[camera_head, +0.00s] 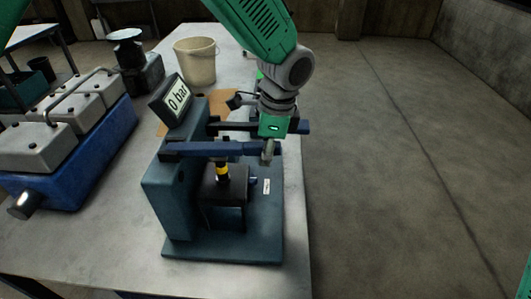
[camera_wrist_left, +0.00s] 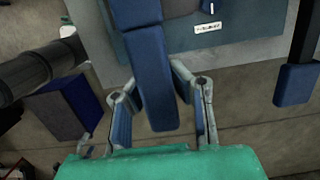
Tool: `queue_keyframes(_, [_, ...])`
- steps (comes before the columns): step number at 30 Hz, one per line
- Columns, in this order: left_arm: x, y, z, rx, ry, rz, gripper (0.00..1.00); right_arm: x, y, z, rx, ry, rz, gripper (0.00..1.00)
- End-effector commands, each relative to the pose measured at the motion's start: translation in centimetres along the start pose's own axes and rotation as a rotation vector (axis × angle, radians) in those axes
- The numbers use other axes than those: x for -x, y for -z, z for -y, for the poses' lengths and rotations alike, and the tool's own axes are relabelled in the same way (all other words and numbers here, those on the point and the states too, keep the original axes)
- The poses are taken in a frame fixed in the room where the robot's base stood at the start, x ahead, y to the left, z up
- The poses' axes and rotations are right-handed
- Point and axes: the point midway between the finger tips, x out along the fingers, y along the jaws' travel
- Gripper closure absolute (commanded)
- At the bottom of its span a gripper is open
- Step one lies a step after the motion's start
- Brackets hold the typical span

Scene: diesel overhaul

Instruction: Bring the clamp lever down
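The test stand (camera_head: 160,200) is a blue-grey frame on the table with two dark blue lever arms reaching to the right, both about level. The nearer lever (camera_head: 215,149) passes above a black block holding a yellow-banded part (camera_head: 222,172). The farther lever (camera_head: 295,126) lies behind it. My left gripper (camera_head: 268,152) is at the free end of the nearer lever. In the left wrist view the lever (camera_wrist_left: 150,75) runs between the open fingers, with a gap visible on the left side. The other lever (camera_wrist_left: 297,85) is apart at right. My right gripper is not visible.
A display (camera_head: 178,97) on the stand reads 0 bar. A blue block with grey covers (camera_head: 75,150) stands at left. A beige bucket (camera_head: 195,62) and a dark device (camera_head: 135,65) stand behind. Open floor lies right of the table.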

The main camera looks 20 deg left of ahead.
Motion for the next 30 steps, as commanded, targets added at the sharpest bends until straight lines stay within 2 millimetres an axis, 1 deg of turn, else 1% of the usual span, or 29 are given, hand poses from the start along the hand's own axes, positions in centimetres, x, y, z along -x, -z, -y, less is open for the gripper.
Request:
queue_keyframes(1, [0.1,0.1,0.1,0.0,0.004,-0.004,0.67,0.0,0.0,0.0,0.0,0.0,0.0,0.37])
queue_keyframes(2, [0.1,0.1,0.1,0.0,0.003,-0.003,0.58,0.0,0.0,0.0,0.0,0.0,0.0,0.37])
queue_keyframes(11, [0.1,-0.1,-0.1,0.001,0.002,0.0,0.58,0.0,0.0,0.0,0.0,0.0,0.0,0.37])
queue_keyframes(14, [0.7,-0.1,-0.1,0.001,0.003,-0.001,0.58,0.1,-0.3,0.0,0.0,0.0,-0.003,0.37])
queue_keyframes(17, [1.9,0.0,0.0,0.001,0.004,-0.001,0.58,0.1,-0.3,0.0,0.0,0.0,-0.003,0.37])
queue_keyframes(24, [7.0,0.1,0.1,0.002,0.003,-0.002,0.58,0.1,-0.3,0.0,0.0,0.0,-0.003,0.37])
queue_keyframes(27, [9.0,0.2,0.2,0.0,0.004,-0.001,0.58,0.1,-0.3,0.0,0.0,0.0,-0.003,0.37])
queue_keyframes(30, [10.5,0.3,0.2,0.0,0.003,-0.001,0.58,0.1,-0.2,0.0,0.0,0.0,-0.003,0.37])
